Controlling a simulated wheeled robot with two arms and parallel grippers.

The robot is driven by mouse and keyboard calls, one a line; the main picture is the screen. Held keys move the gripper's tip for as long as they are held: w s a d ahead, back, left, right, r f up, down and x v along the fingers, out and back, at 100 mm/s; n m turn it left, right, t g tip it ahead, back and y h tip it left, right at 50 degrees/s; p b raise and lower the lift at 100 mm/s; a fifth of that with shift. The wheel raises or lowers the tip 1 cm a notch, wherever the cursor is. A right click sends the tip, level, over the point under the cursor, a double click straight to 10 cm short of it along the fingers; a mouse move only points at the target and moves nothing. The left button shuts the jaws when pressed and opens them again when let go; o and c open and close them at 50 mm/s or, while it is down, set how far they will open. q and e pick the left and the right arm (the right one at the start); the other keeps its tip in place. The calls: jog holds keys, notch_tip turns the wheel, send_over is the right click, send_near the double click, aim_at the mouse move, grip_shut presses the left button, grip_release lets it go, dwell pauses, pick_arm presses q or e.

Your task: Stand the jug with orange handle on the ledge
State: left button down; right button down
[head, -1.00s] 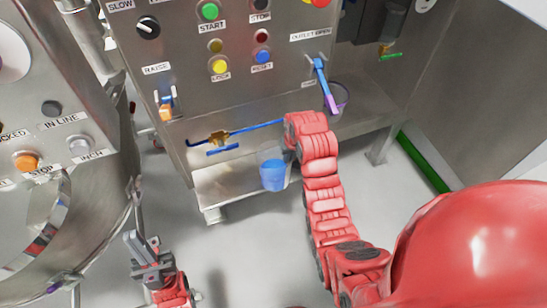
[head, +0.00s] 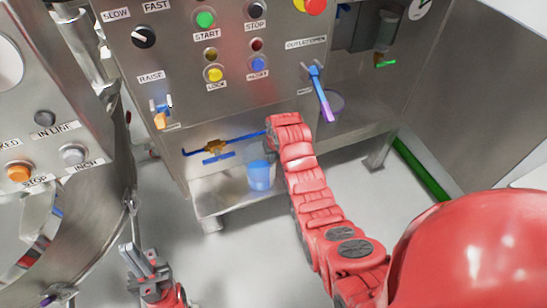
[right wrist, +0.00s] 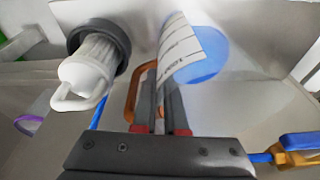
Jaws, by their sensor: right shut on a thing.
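The jug (head: 260,176) shows as a small translucent blue body at the low steel ledge (head: 226,201) under the panel; I cannot tell whether its base touches the ledge. In the right wrist view, the jug's orange handle (right wrist: 143,88) lies at my right gripper (right wrist: 166,92), which is shut on it. The jug's blue part (right wrist: 205,62) and a white printed label (right wrist: 183,50) show beyond the fingers. In the head view my right gripper is hidden by my red arm. My left gripper (head: 140,257) is open and empty, low at left, far from the jug.
A white ribbed object with a loop (right wrist: 92,68) stands beside the handle.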

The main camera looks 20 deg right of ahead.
jog(key=shift+r, duration=0.1)
jog(key=c, duration=1)
grip_release()
jog(key=p+v, duration=0.4)
jog(key=v, duration=0.8)
jog(key=shift+r, duration=0.1)
